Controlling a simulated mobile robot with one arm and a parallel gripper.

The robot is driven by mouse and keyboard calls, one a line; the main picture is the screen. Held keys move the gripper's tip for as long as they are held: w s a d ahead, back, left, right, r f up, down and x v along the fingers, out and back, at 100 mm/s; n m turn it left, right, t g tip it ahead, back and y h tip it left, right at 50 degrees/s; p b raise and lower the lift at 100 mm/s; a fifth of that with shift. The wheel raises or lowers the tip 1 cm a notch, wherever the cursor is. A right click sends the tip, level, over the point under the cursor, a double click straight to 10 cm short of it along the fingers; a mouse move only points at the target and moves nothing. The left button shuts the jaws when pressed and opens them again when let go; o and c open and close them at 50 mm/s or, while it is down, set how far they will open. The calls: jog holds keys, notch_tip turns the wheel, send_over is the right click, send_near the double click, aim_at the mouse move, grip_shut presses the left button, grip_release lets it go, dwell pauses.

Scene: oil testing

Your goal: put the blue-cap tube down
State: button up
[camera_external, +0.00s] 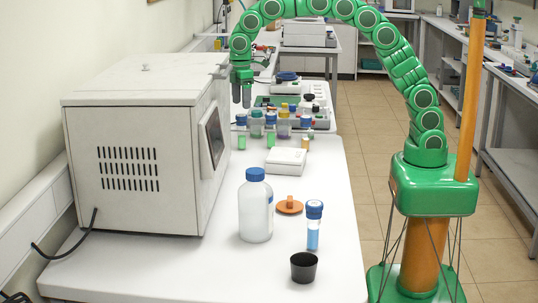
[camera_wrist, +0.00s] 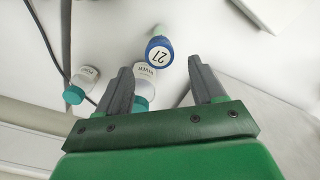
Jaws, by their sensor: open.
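A tube with a blue cap (camera_external: 313,227) and blue liquid stands upright near the front right of the white table. In the wrist view, a blue cap marked 27 (camera_wrist: 159,50) lies in the gap between my fingers, near their tips, and neither finger appears to touch it. Its body is mostly hidden under the cap. A small blue-capped container (camera_external: 241,121) stands below my gripper in the external view; I cannot tell for sure that it is the same one. My gripper (camera_external: 241,104) points down, open and empty, beside the grey box; its fingers also show in the wrist view (camera_wrist: 160,70).
Teal-capped bottles (camera_wrist: 75,93) lie near my left finger. Several small bottles (camera_external: 283,127) stand behind a white device (camera_external: 286,161). A grey box machine (camera_external: 140,150) is left. A large blue-capped bottle (camera_external: 255,212), orange lid (camera_external: 289,207) and black cup (camera_external: 304,268) are in front.

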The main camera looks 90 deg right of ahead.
jog(key=shift+r, duration=1.65)
jog(key=shift+s+r, duration=0.1)
jog(key=shift+s, duration=0.15)
jog(key=s+r+m+g, duration=0.1)
jog(key=s+r+m, duration=0.2)
jog(key=s, duration=2.2)
jog(key=s+f+m, duration=0.2)
jog(key=s, duration=0.9)
jog(key=s+d+f+m, duration=0.1)
jog(key=s+f, duration=0.2)
jog(key=s, duration=0.9)
jog(key=shift+s+d+f+m+g, duration=0.25)
jog(key=shift+d+f+m+g, duration=0.05)
jog(key=shift+f+m+g, duration=0.1)
